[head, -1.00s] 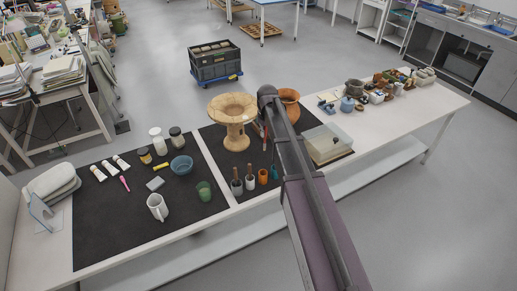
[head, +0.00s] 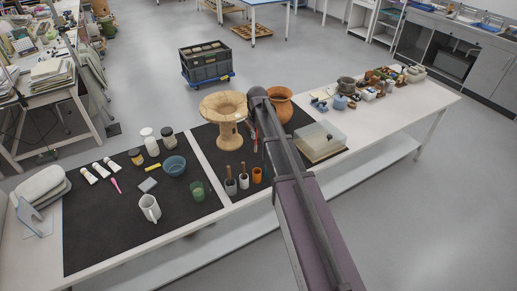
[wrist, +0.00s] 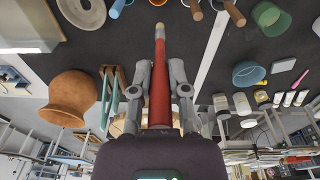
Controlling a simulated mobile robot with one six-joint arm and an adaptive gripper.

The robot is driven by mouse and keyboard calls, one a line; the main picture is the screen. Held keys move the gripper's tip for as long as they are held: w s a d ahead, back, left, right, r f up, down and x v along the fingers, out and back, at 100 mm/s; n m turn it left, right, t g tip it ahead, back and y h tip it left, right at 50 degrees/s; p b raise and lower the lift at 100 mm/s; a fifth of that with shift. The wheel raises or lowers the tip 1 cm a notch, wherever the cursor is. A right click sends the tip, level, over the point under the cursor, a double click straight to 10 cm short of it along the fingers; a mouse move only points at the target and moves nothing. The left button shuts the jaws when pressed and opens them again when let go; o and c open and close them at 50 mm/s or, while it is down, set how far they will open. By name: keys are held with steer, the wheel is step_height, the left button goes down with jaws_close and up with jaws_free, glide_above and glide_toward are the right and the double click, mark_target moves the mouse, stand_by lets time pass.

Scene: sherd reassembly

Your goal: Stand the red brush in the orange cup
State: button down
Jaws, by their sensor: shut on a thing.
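The red brush (wrist: 159,85) is held between the fingers of my gripper (wrist: 159,91) in the wrist view. Its pale tip points towards the top of that picture. In the head view a thin red part of the brush (head: 256,139) shows beside my arm, above the mat; the gripper itself is mostly hidden by the arm. The orange cup (head: 257,175) stands upright on the dark mat, right of the two pale cups. Its edge also shows at the top of the wrist view (wrist: 158,3), beyond the brush tip. The brush is outside the cup.
The pale pedestal vessel (head: 229,132), terracotta pot (head: 280,108) and clear box (head: 320,140) are close by.

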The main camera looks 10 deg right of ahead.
step_height(320, 180, down, 7)
steer(key=n+b, duration=0.2)
steer(key=b, duration=0.4)
steer(key=shift+w+d+f+n, duration=0.15)
steer(key=shift+w+d+n, duration=0.15)
steer(key=shift+w+d, duration=0.15)
steer(key=shift+s, duration=0.1)
steer(key=shift+f+b, duration=0.15)
steer(key=shift+b, duration=0.15)
step_height(320, 180, down, 11)
steer(key=b, duration=1.1)
steer(key=shift+f, duration=0.15)
stand_by(0.3)
steer(key=c, duration=0.5)
jaws_free()
steer(key=shift+c, duration=0.2)
steer(key=shift+r, duration=0.25)
